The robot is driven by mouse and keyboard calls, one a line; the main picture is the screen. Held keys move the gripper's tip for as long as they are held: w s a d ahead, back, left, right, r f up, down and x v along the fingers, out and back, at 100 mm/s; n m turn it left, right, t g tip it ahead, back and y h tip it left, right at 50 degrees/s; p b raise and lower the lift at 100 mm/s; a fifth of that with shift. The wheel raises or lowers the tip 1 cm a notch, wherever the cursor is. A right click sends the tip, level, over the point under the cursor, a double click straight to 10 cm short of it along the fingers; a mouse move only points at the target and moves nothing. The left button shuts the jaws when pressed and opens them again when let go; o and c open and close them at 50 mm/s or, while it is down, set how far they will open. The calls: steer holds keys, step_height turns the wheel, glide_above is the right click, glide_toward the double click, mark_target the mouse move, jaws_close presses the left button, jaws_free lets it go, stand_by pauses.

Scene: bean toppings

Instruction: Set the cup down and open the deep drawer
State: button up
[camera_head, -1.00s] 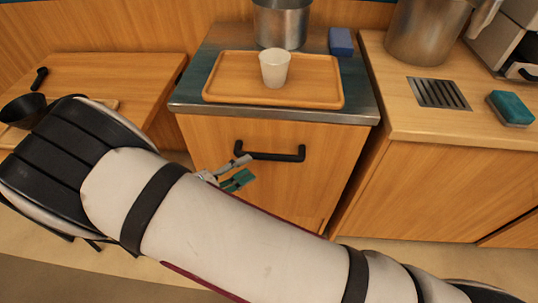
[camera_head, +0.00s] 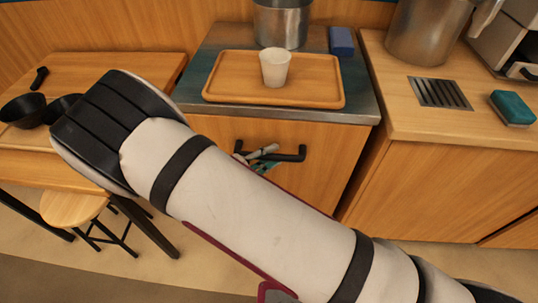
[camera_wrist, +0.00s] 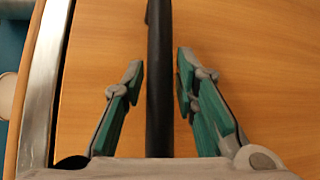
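The white cup (camera_head: 275,67) stands upright on the wooden tray (camera_head: 222,91), on top of the drawer cabinet. The deep drawer (camera_head: 315,181) is a wooden front with a black bar handle (camera_head: 290,156); it looks closed. My gripper (camera_head: 265,155) is at the handle, partly hidden by my arm. In the wrist view, my gripper (camera_wrist: 158,78) is open, with one finger on each side of the black handle (camera_wrist: 159,40). A gap shows on the left side; the right finger is close to the bar.
A metal pot (camera_head: 281,24) and a blue sponge (camera_head: 341,41) stand behind the tray. A counter with a drain grate (camera_head: 439,93) and a teal sponge (camera_head: 511,107) is at right. A wooden stool (camera_head: 73,207) and black bowls (camera_head: 22,109) are at left.

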jaws_close()
